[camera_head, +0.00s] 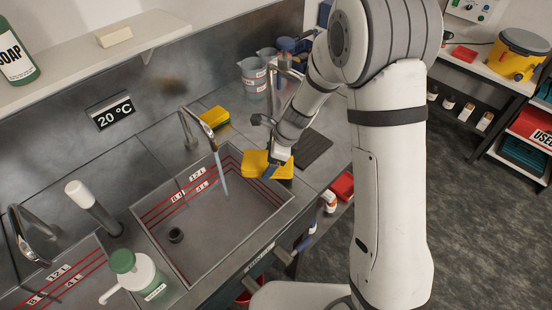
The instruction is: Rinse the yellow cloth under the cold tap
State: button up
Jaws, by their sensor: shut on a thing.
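My gripper (274,168) is shut on the yellow cloth (254,162). It holds the cloth by the right rim of the middle sink (275,208), to the right of the water. I cannot tell whether the cloth touches the rim. A curved metal tap (190,127) stands behind this sink, and a bluish stream of water (221,172) runs from its spout into the basin. The cloth is apart from the stream. A display reading 20 °C (113,112) is on the wall behind; no cold marking shows on the tap.
A yellow and green sponge (215,117) lies behind the tap. Measuring jugs (254,76) stand at the back. A second sink (62,278) with its own tap (30,238) is at left. A green-topped pump bottle (135,272) stands between the sinks. The middle basin is otherwise open.

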jog(key=a+f, duration=0.2)
jog(key=a, duration=0.7)
jog(key=shift+a+p, duration=0.15)
jog(key=shift+p, duration=0.3)
dwell(0.3)
jog(key=shift+d+b, duration=0.9)
jog(key=shift+d, duration=3.1)
jog(key=shift+r, duration=0.1)
jog(key=shift+d+r+p, duration=0.9)
jog(key=shift+d+r, duration=0.35)
jog(key=shift+d, duration=0.15)
jog(key=shift+d+r+p, duration=0.5)
jog(key=shift+d+r, duration=0.25)
jog(key=shift+d, duration=0.35)
